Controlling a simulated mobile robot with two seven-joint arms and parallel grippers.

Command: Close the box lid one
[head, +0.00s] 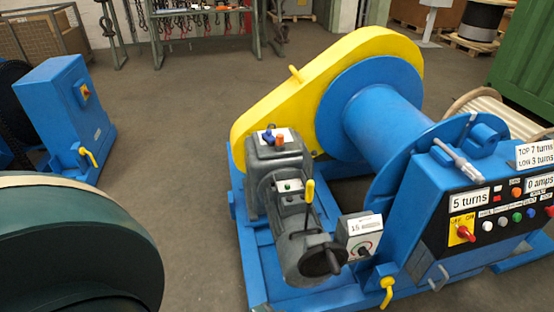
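No lid that clearly stands open can be made out in the head view, and I cannot tell which part is the box lid one. A grey gearbox-like housing (278,165) with blue and orange-red knobs on top stands beside the yellow chain guard (290,100). A grey motor (308,240) in front of it carries a small box (290,190) with a green button. A yellow lever (310,192) stands upright beside that box. A small grey box with a dial (362,240), labelled 15, sits right of the motor. Neither gripper is in view.
A blue winch drum (385,125) and a control panel (490,215) with red, green and blue buttons fill the right. A dark green reel (75,245) is at the lower left, a blue cabinet (65,110) behind it. Floor between them is clear.

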